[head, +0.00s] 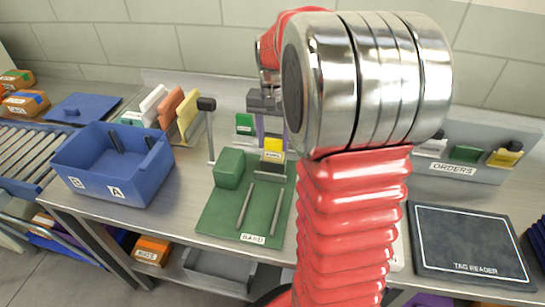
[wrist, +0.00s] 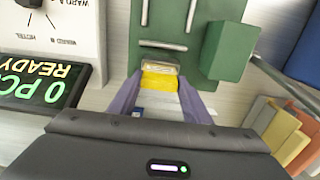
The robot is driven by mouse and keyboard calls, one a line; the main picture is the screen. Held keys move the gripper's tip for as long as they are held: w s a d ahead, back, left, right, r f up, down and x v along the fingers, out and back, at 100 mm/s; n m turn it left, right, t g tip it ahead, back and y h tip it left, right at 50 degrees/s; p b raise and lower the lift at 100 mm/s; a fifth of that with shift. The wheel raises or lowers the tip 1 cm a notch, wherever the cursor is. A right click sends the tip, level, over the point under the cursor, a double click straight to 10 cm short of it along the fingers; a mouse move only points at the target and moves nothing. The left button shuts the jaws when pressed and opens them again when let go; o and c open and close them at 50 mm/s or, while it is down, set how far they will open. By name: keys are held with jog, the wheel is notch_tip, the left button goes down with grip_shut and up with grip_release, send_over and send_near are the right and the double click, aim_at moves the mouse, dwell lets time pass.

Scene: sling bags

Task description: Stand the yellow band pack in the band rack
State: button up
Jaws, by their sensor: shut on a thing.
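The yellow band pack (head: 273,146) is between the purple fingers of my gripper (head: 272,130) in the head view, above the back part of the green band rack. The pack also shows in the wrist view (wrist: 158,82), between the fingertips (wrist: 160,98). My gripper is shut on it. The band rack (head: 212,222) is a green plate labelled BAND, with grey rods and a raised green block (head: 230,168). In the wrist view, the pack's far end is close to the cross rod (wrist: 162,45); I cannot tell whether they touch.
A black-topped post (head: 207,130) stands left of the rack. A blue bin (head: 130,187) is farther left. The black tag reader (head: 470,245) and the ORDERS holder (head: 455,180) are at right. In the wrist view, a lit display (wrist: 45,85) is at left. My arm hides the middle.

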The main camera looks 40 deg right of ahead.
jog(key=shift+r, duration=1.35)
jog(key=shift+r, duration=0.4)
jog(key=shift+r, duration=0.35)
jog(key=shift+r, duration=0.1)
jog(key=shift+r, duration=0.6)
jog(key=shift+c, duration=0.7)
jog(key=shift+r, duration=0.15)
jog(key=shift+r, duration=1.95)
